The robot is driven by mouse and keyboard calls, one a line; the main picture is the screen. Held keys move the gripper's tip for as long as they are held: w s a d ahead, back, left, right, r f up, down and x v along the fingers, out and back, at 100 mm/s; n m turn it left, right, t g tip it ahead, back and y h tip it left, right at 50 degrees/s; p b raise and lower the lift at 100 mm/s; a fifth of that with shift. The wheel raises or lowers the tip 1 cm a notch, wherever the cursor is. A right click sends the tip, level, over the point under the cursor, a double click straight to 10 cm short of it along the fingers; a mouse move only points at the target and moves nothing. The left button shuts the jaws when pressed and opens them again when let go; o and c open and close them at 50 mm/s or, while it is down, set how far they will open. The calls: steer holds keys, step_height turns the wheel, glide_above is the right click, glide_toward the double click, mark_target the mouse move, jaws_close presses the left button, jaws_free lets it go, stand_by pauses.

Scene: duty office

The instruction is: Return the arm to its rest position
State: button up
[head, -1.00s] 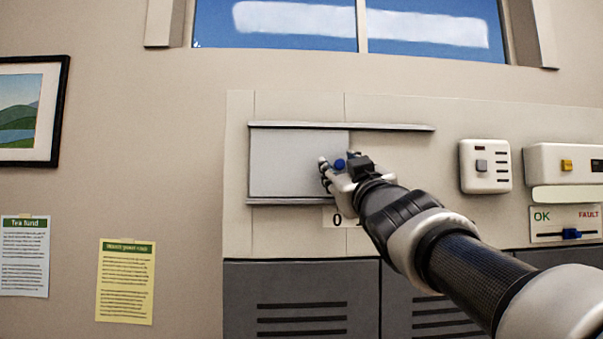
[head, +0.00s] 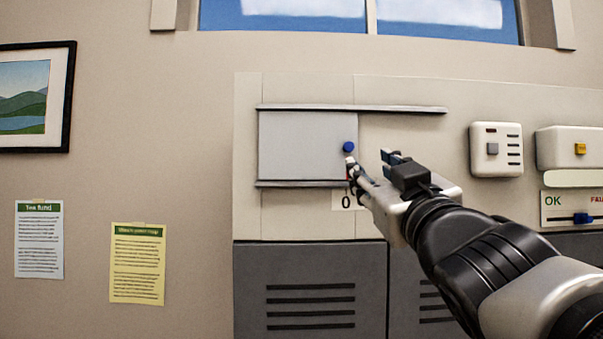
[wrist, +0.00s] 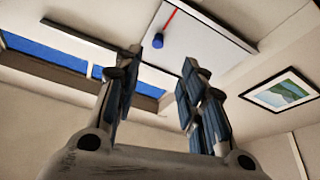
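My gripper (head: 368,160) is open and empty, in front of the wall panel, just right of a sliding door's blue knob (head: 349,147). A gap of wall shows between the fingers and the knob in the head view. In the wrist view my gripper (wrist: 158,85) has its two fingers well apart. The blue knob (wrist: 158,41) shows beyond them with a red line by it. The light grey sliding door (head: 300,145) sits at the left end of its two rails. My arm reaches in from the lower right and hides part of the panel.
Right of the door are a white switch box (head: 495,149), another box with a yellow button (head: 580,149) and an OK/FAULT slider (head: 583,218). Grey vented lockers (head: 310,285) stand below. A picture (head: 30,97) and two notices hang at left. The wall between is clear.

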steer(key=s+d+f+m+g+h+b, duration=0.1)
steer(key=s+f+g+b, duration=0.2)
steer(key=f, duration=1)
steer(key=s+d+f+m+g+h+b, duration=0.1)
steer(key=d+f+m+g+h+b, duration=0.15)
steer(key=f+b, duration=0.65)
steer(key=s+d+f+m+g+h+b, duration=0.1)
steer(key=s+f+g, duration=0.15)
steer(key=f, duration=1.35)
steer(key=s+a+f+g+b, duration=0.1)
steer(key=s+f+g+b, duration=0.2)
steer(key=s+f, duration=0.3)
steer(key=s+a+f+g+y+b, duration=0.1)
steer(key=s+f+g+b, duration=0.2)
steer(key=f, duration=1.3)
steer(key=s+a+f+g+y+b, duration=0.1)
steer(key=s+a+f+g+b, duration=0.1)
steer(key=s+f, duration=0.7)
step_height(320, 180, down, 2)
steer(key=shift+s+f+g+b, duration=0.1)
steer(key=shift+s+g+b, duration=0.2)
steer(key=shift+g+b, duration=0.75)
steer(key=shift+t, duration=0.25)
